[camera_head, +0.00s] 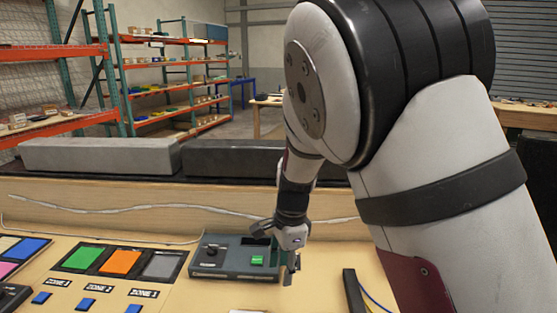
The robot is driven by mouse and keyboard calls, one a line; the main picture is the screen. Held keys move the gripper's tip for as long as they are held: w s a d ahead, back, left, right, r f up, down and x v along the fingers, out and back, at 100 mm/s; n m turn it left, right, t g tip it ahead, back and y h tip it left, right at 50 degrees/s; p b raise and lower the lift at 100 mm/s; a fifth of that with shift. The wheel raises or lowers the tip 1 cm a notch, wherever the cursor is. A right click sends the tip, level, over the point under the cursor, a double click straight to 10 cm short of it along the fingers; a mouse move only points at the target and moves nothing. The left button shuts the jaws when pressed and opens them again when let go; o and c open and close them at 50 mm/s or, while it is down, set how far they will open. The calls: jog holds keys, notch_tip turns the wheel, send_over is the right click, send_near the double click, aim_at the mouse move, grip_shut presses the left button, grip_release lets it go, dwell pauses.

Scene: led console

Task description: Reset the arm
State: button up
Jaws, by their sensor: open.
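My arm fills the right half of the head view, in front of much of the bench. My gripper (290,262) hangs pointing down at the right end of a grey-green control box (232,272). Its fingers look open and nothing shows between them. The box has a dark knob at its left and a lit green button (257,260) close to the gripper. Whether the fingers touch the box cannot be told from this angle.
Green, orange and grey panels (122,262) with blue buttons (86,304) and zone labels lie left of the box. Grey blocks (100,156) stand along the bench's back. A dark bar (353,291) lies at right. Orange shelves (165,77) stand behind.

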jog(key=s+d+r+n+t+y, duration=0.1)
jog(key=s+d+r+n, duration=0.2)
jog(key=s+d+r, duration=0.3)
jog(key=s+d+r+n+t, duration=0.1)
jog(key=s+d+r+n, duration=0.3)
jog(key=r, duration=0.4)
jog(key=s+d+r+n+t+h, duration=0.1)
jog(key=s+d+n, duration=0.2)
jog(key=s, duration=0.5)
jog(key=s+d+r+n+t+h, duration=0.1)
jog(key=s+d+n, duration=0.3)
jog(key=s, duration=0.4)
jog(key=shift+s+d+r+t, duration=0.3)
jog(key=shift+s+d+r, duration=0.1)
jog(key=shift+d+r, duration=0.4)
